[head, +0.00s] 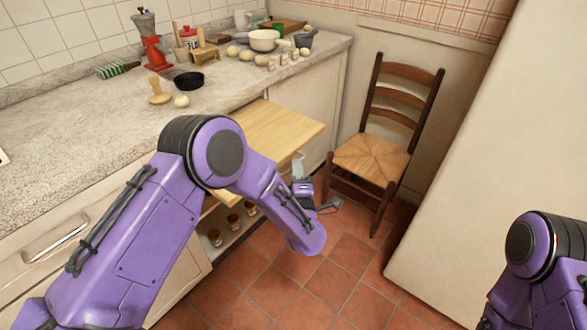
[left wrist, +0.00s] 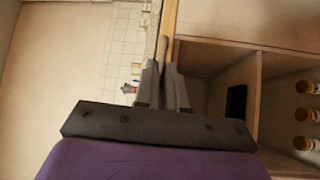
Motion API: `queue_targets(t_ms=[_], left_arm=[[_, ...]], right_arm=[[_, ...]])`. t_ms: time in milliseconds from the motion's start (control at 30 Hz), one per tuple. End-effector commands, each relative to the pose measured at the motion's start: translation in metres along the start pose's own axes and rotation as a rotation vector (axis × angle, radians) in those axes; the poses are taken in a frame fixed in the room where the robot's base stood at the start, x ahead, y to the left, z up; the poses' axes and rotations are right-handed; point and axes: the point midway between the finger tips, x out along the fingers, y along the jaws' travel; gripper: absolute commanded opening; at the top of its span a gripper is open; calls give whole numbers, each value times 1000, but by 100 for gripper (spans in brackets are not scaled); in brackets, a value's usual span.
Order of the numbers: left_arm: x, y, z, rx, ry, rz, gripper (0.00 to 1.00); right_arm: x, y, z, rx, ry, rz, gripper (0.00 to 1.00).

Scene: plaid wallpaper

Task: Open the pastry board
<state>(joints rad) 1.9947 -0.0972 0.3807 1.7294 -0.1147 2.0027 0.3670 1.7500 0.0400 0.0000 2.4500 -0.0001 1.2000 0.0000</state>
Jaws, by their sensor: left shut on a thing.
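The pastry board (head: 280,132) is a light wooden slab that sticks out from under the countertop, over the open shelves of the cabinet. My left gripper (head: 298,168) is at its front edge in the head view, with my forearm hiding part of the board. In the left wrist view the fingers of my left gripper (left wrist: 162,88) are shut at the edge of the board (left wrist: 170,20), on what looks like a small knob (left wrist: 163,48). My right gripper is out of view; only part of the right arm shows.
A wooden chair (head: 372,158) with a woven seat stands right of the board. A pale tall surface (head: 470,170) is at the right. Several jars (head: 233,220) sit on the shelf below. The counter (head: 90,135) holds a black pan (head: 188,81) and other kitchenware.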

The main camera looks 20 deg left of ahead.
Motion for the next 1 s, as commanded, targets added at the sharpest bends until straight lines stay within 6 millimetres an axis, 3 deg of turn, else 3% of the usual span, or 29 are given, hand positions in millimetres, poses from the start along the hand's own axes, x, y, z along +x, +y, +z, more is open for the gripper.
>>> queue_targets(t_ms=[133, 200, 233, 567, 1000], left_arm=[[0, 0, -1, 0, 2, -1, 0], [0, 0, -1, 0, 2, -1, 30], [0, 0, -1, 0, 2, -1, 36], [-4, 0, 0, 0, -1, 0, 36], [-94, -1, 1, 0, -2, 1, 36]], right_arm=[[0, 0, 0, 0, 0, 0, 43], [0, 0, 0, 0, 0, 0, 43], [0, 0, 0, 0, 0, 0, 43], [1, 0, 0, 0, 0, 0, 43], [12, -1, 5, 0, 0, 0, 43]])
